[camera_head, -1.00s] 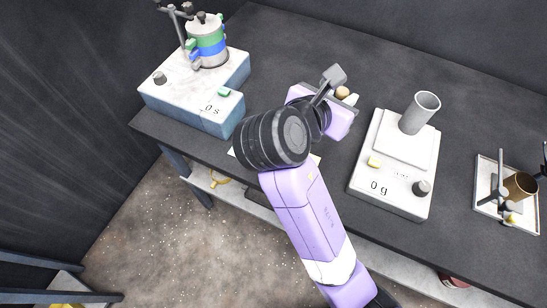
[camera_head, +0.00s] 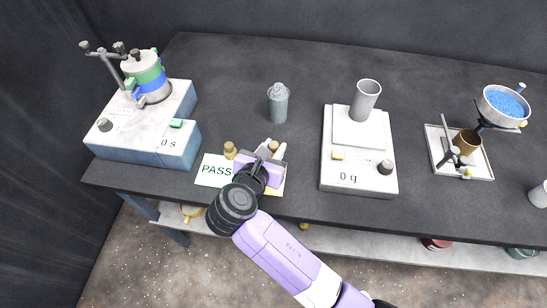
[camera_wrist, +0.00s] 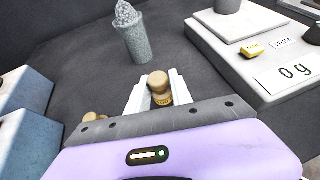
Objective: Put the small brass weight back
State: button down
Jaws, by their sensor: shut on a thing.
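A brass weight (camera_wrist: 158,82) with a round knob sits between the two white fingers of my gripper (camera_wrist: 155,92) in the wrist view. The gripper is shut on it, and the fingers hide its sides. In the head view my gripper (camera_head: 270,150) is over the bench near its front edge, with the held brass weight (camera_head: 273,146) showing between the fingers. Another brass weight (camera_head: 230,150) stands just left of my gripper, behind the PASS card (camera_head: 214,171). It shows partly in the wrist view (camera_wrist: 92,117). Whether the held weight touches the bench is unclear.
A grey speckled container (camera_head: 278,104) stands behind my gripper. A balance (camera_head: 340,183) reading 0 g, with a grey cup (camera_head: 366,100), is to the right. The shaker base (camera_head: 150,145) is left. A tray (camera_head: 440,160) with a brass cup (camera_head: 466,142) is far right.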

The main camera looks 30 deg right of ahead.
jog(key=shift+f, duration=2.4)
jog(key=shift+f, duration=0.15)
jog(key=c, duration=1.1)
grip_release()
jog(key=shift+c, duration=0.2)
jog(key=shift+s+a+r, duration=0.15)
jog(key=shift+a+r, duration=0.05)
jog(key=shift+r, duration=0.1)
jog(key=v, duration=1.1)
jog(key=shift+s+a, duration=0.1)
jog(key=shift+a, duration=0.05)
jog(key=shift+r, duration=0.1)
